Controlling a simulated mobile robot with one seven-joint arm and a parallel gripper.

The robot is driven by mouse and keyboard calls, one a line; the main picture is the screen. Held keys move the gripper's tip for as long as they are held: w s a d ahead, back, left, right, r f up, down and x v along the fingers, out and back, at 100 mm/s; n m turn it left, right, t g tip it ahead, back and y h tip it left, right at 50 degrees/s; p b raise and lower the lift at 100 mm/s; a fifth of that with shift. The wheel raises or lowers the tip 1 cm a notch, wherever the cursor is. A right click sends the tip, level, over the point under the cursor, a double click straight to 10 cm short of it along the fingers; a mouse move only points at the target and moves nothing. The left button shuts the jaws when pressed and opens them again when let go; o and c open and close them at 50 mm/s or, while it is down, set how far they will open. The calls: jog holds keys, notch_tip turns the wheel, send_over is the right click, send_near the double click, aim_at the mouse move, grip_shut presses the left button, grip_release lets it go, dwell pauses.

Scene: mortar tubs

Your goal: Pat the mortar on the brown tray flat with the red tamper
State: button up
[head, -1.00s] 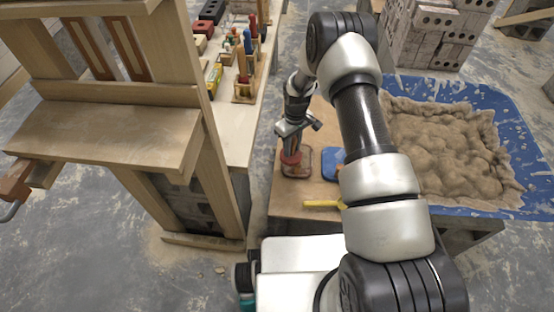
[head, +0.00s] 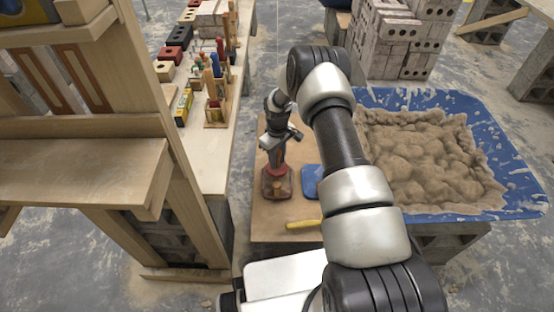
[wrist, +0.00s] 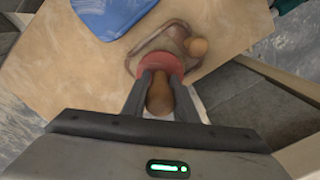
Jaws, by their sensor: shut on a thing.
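My gripper (wrist: 159,88) is shut on the brown handle (wrist: 160,98) of the red tamper (wrist: 163,65), which hangs face down. The brown tray (head: 266,192) lies on the low wooden table, directly under and around the tamper in the head view. In the wrist view, the tray (wrist: 146,45) shows beyond the red tamper head, with grey-brown mortar (wrist: 173,36) on it, partly covered by the tamper. I cannot tell whether the tamper touches the mortar. A small round tan piece (wrist: 198,47) sits at the tray's edge.
A blue tray (head: 310,183) lies right of the brown one, partly behind my arm. A yellow-handled tool (head: 304,224) lies near the table's front edge. A big blue tub (head: 500,165) of mortar stands right. A bench (head: 208,135) with tools and wooden shelving stand left.

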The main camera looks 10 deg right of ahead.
aim_at(273, 171)
dwell(0.4)
jog(key=shift+f+b, duration=2.25)
jog(key=shift+f, duration=0.25)
jog(key=shift+r+p, duration=0.4)
jog(key=shift+r, duration=0.5)
jog(key=shift+s+a+p, duration=0.55)
jog(key=shift+s+a, duration=0.45)
jog(key=shift+s, duration=0.1)
